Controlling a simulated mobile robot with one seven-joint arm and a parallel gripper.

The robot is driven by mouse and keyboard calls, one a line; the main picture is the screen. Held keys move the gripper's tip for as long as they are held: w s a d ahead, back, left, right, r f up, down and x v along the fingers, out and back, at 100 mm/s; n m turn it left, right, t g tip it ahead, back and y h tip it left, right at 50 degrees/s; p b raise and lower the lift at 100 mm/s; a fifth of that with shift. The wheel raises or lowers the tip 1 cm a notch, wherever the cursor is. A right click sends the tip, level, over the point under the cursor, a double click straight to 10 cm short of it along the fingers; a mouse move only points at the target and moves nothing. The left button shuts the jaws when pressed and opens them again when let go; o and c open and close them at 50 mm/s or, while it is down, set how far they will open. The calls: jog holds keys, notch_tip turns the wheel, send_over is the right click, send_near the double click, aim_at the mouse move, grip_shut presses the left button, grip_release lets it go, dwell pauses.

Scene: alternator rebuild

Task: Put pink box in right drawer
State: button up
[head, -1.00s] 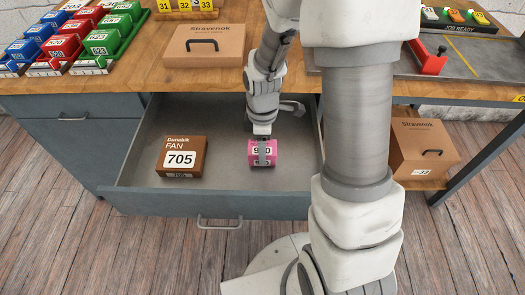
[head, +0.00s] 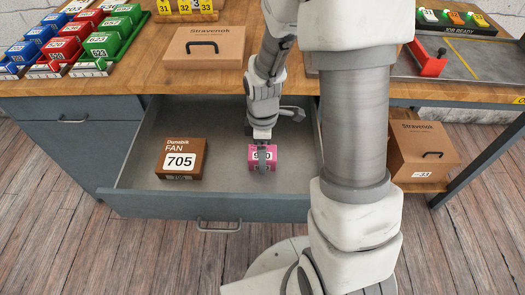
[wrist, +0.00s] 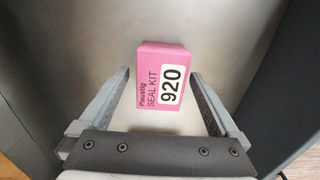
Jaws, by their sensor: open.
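The pink box (head: 268,158), labelled SEAL KIT 920, lies in the open drawer (head: 225,185), toward its right side. In the wrist view the pink box (wrist: 163,75) lies on the drawer floor, between and slightly beyond my fingertips. My gripper (wrist: 160,75) is open, with a visible gap between each finger and the box. In the head view my gripper (head: 263,150) is low in the drawer and partly covers the box.
A brown FAN 705 box (head: 180,158) stands in the drawer's left part. The drawer floor between the boxes is clear. A cardboard box (head: 205,48) and coloured bins (head: 95,40) stand on the bench above. Another cardboard box (head: 420,150) is at the right.

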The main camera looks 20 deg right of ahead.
notch_tip(320, 180, up, 11)
jog(key=p, duration=0.3)
jog(key=s+r+m+t, duration=0.5)
jog(key=s+r+m, duration=0.9)
jog(key=r, duration=0.3)
jog(key=shift+r+t, duration=0.25)
jog(key=shift+t, duration=0.05)
notch_tip(320, 180, up, 12)
jog(key=p, duration=1.1)
jog(key=shift+f+p, duration=0.15)
jog(key=shift+p, duration=0.25)
